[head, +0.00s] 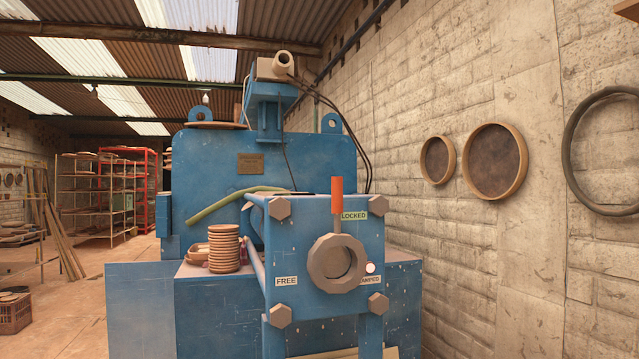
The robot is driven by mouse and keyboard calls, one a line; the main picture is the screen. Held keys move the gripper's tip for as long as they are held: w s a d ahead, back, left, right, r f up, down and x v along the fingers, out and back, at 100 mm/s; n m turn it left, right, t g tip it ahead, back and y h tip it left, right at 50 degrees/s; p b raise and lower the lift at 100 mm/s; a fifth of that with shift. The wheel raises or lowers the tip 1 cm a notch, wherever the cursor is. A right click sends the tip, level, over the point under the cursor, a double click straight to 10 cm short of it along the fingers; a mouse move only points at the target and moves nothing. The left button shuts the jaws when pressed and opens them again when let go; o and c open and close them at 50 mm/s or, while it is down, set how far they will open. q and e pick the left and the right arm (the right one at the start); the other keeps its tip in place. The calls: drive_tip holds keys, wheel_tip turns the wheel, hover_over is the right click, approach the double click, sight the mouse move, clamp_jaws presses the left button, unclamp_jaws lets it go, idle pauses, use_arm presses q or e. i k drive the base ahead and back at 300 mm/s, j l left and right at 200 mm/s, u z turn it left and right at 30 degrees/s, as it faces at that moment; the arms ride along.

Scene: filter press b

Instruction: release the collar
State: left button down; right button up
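The collar (315,263) is a thick grey-brown faceted ring on the front of the blue press plate (310,228) in the head view. An orange-red handle (337,200) stands upright above it. The handle is beside a label reading LOCKED (354,216), just to its right. A label reading FREE (286,281) is at the lower left of the collar. A partly covered label ending in AMPED (370,281) is at the lower right, below a small pale round knob (370,268). Neither of my grippers shows in this view.
Large hex bolts (281,316) stick out at the plate's corners. A stack of brown rings (224,250) stands on the blue base (215,300) at left, near a green hose (225,204). A block wall (480,260) with hung round frames closes the right side. Open floor (75,300) lies left.

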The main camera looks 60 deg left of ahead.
sight(354, 277)
drive_tip(key=i+j+u, duration=0.2)
drive_tip(key=i+u, duration=0.15)
drive_tip(key=i, duration=0.15)
drive_tip(key=i+j+u, duration=0.1)
drive_tip(key=i+u, duration=0.3)
drive_tip(key=i, duration=0.1)
